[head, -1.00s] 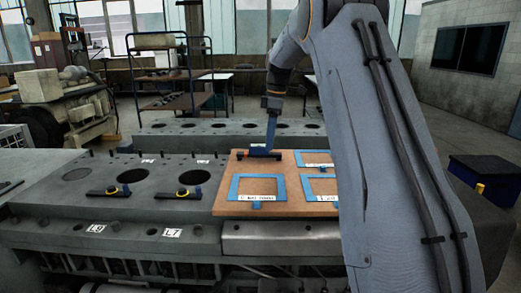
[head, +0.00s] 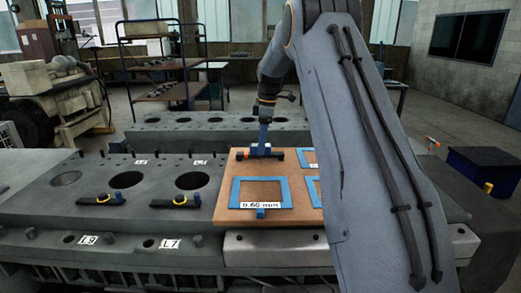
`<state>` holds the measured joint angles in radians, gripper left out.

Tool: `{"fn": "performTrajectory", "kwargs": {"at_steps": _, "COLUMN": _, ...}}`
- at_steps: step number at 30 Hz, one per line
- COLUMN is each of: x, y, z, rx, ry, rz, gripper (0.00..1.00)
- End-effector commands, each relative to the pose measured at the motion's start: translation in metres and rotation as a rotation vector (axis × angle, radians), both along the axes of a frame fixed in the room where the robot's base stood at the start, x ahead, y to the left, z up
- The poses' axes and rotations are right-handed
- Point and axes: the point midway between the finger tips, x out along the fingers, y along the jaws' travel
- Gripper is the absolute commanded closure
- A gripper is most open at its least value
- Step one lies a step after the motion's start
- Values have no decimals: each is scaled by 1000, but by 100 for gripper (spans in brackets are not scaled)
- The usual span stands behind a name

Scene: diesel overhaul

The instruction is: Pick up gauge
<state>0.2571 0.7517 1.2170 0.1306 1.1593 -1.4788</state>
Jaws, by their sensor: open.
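Two dark gauges with yellow rings lie on the engine block, a left one (head: 100,199) and a right one (head: 178,201), each close to a round bore. A dark bar with an orange end (head: 241,155) is at the back left of the brown board (head: 218,205), below my gripper (head: 264,148). It looks like another gauge, but I cannot tell for sure. My gripper points down with its blue end just above or at this bar. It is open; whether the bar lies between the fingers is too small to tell.
Blue frames lie on the board; the front one (head: 235,192) has a label reading 0.60 mm. My arm covers the board's right side. A dark blue box (head: 485,170) stands at the right.

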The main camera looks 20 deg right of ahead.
Motion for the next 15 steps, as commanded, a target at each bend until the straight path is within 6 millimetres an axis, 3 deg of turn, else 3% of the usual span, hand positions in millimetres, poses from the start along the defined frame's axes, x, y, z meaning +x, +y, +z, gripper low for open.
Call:
{"fn": "performTrajectory", "kwargs": {"at_steps": 6, "x": 1, "y": 4, "z": -19, "rx": 0, "ry": 0, "rz": 3, "gripper": 45}}
{"fn": "performTrajectory", "kwargs": {"at_steps": 13, "x": 1, "y": 5, "z": -21, "rx": 0, "ry": 0, "rz": 4, "gripper": 45}}
{"fn": "performTrajectory", "kwargs": {"at_steps": 15, "x": 1, "y": 6, "z": -21, "rx": 0, "ry": 0, "rz": 4, "gripper": 57}}
